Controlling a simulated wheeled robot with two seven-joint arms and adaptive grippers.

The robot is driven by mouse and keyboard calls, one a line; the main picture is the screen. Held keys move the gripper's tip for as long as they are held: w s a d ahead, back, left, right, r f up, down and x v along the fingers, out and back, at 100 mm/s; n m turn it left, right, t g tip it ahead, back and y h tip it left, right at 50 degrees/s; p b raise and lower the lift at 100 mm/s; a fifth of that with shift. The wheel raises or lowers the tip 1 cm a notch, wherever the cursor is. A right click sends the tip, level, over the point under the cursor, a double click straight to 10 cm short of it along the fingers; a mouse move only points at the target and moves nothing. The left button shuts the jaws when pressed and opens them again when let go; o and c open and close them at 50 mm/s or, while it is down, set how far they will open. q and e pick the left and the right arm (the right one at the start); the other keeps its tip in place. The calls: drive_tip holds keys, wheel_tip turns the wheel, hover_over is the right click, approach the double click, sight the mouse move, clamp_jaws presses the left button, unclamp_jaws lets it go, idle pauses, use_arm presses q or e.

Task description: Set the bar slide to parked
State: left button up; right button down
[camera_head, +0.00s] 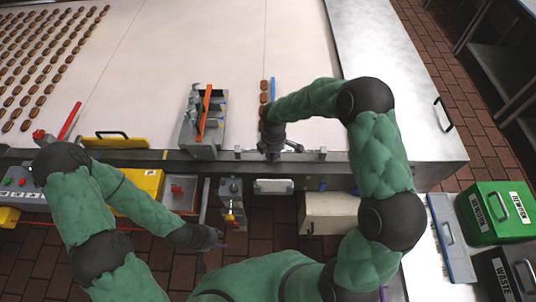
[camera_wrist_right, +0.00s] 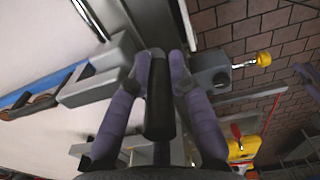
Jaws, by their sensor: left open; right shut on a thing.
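The bar slide appears to be at the front edge of the white belt, with a black grip (camera_wrist_right: 158,100) and grey blocks (camera_wrist_right: 95,85) beside it in the right wrist view. My right gripper (camera_head: 270,148) is at this edge in the head view, and in the right wrist view (camera_wrist_right: 165,75) its two fingers are shut on the black grip. In the head view the gripper and arm hide most of the grip. My left gripper (camera_head: 214,238) is open and empty, low in front of the machine, away from the slide. No parked mark is readable.
A grey fixture with an orange bar (camera_head: 204,112) stands left of my right gripper. A grey control box (camera_head: 230,188) hangs below the edge. Green (camera_head: 497,212) and black bins stand at right.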

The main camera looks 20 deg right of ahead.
drive_tip(key=s+d, duration=0.1)
drive_tip(key=d, duration=0.4)
drive_tip(key=s+d+p, duration=0.1)
drive_tip(key=s+d, duration=0.1)
drive_tip(key=d, duration=0.2)
drive_tip(key=s+d, duration=0.1)
drive_tip(key=d, duration=0.4)
drive_tip(key=shift+s+d, duration=0.15)
drive_tip(key=shift+d, duration=0.2)
drive_tip(key=c, duration=1.1)
unclamp_jaws()
drive_tip(key=shift+d, duration=0.25)
wheel_tip(320, 180, up, 12)
